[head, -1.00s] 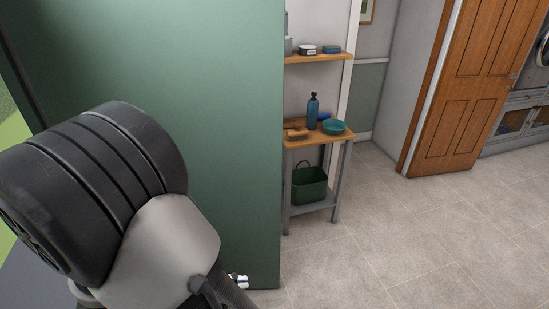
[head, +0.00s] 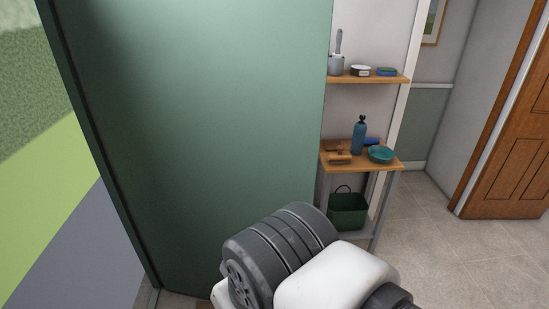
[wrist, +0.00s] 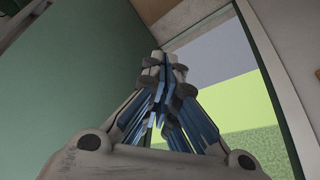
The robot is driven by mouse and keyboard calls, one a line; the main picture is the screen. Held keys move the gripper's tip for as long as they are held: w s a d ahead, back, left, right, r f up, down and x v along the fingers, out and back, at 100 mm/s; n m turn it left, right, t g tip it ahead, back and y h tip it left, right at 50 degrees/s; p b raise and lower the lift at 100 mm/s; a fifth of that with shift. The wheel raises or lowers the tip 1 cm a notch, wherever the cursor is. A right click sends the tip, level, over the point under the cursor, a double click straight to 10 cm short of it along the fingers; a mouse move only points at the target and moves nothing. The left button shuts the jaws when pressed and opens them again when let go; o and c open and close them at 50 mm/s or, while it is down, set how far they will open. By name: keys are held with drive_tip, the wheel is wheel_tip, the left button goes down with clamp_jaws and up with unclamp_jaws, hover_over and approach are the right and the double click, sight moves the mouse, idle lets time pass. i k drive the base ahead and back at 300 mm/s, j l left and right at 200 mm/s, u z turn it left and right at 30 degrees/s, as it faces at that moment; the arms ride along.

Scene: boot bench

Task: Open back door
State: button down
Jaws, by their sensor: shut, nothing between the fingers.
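The back door (head: 200,130) is a large plain green panel that fills the left and middle of the head view. It stands open, with the outdoors showing past its left edge. In the wrist view the green door (wrist: 75,75) is on the left, and the bright doorway opening is on the right. My gripper (wrist: 157,62) is shut and empty, in front of the opening and beside the door. I cannot tell whether it touches the door. No handle shows. In the head view my arm hides the door's lower right, and the gripper is out of sight.
Outside are grey paving (head: 80,255), grass (head: 50,185) and a hedge. A shelf unit (head: 390,163) with a bottle (head: 359,137), a teal bowl (head: 381,154) and a green basket (head: 347,210) stands right of the door. A wooden door (head: 510,165) is farther right. Tiled floor (head: 430,235) there is clear.

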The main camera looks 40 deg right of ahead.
sight(208, 114)
drive_tip(key=l+u, duration=0.15)
drive_tip(key=l, duration=0.7)
drive_tip(key=l+u, duration=0.15)
drive_tip(key=l, duration=0.7)
drive_tip(key=l+u, duration=0.15)
drive_tip(key=l, duration=0.75)
drive_tip(key=k+l+u, duration=0.15)
drive_tip(key=l, duration=0.65)
drive_tip(key=i+l, duration=0.2)
drive_tip(key=l, duration=0.15)
drive_tip(key=i+l+u, duration=0.1)
drive_tip(key=l, duration=0.25)
drive_tip(key=i+l, duration=0.3)
drive_tip(key=l+u, duration=0.05)
drive_tip(key=l, duration=0.05)
